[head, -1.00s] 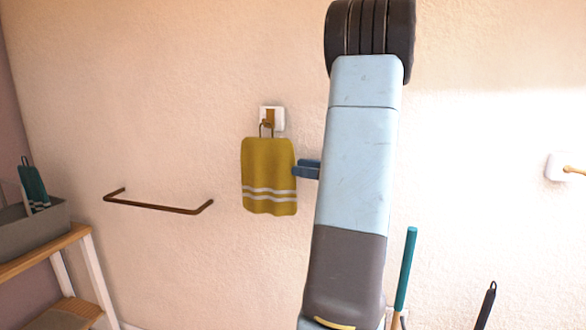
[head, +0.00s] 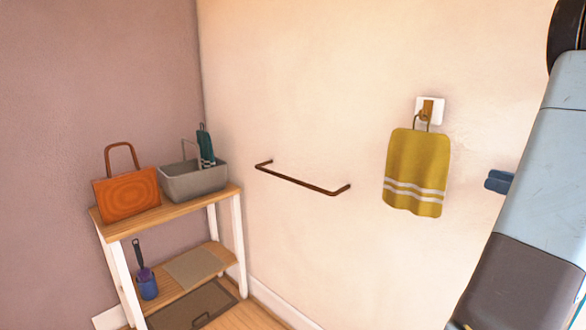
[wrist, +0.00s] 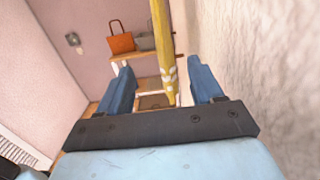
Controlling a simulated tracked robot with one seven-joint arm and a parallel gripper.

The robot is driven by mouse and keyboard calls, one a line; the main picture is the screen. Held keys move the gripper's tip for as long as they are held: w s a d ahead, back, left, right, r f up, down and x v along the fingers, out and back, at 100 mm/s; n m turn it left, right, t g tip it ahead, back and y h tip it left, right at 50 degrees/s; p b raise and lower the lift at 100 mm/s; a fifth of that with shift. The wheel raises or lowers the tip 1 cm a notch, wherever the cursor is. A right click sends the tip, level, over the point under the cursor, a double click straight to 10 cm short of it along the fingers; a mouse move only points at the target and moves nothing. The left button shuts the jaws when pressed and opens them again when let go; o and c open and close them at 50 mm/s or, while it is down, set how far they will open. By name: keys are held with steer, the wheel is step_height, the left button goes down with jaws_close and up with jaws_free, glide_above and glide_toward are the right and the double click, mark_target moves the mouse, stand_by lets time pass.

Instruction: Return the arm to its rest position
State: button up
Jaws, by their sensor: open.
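My gripper (wrist: 158,92) is open in the wrist view, with its two blue fingers apart. In the head view, blue finger parts of my gripper (head: 499,182) show at the right, sticking out from behind my light blue arm. A yellow towel with white stripes (head: 416,170) hangs from a wall hook (head: 428,111), just left of the fingers. In the wrist view the towel (wrist: 163,50) appears edge-on beyond the fingers, in line with the gap between them. I see no contact between the towel and the fingers.
A brown towel bar (head: 300,180) sticks out from the wall. At left, a wooden shelf stand (head: 170,215) holds an orange bag (head: 126,192) and a grey bin (head: 195,183) with a teal cloth. The wall runs close along the gripper's right in the wrist view.

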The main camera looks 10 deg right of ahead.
steer(key=a+n+g+h, duration=0.1)
steer(key=a+n+g, duration=0.9)
steer(key=a, duration=1.3)
steer(key=s+a+n+t+h, duration=0.1)
steer(key=s+a+n+h, duration=0.9)
steer(key=n, duration=0.8)
steer(key=a, duration=0.2)
steer(key=shift+s+a+r+h, duration=0.15)
steer(key=shift+s+a+h, duration=0.15)
steer(key=shift+s+h, duration=0.1)
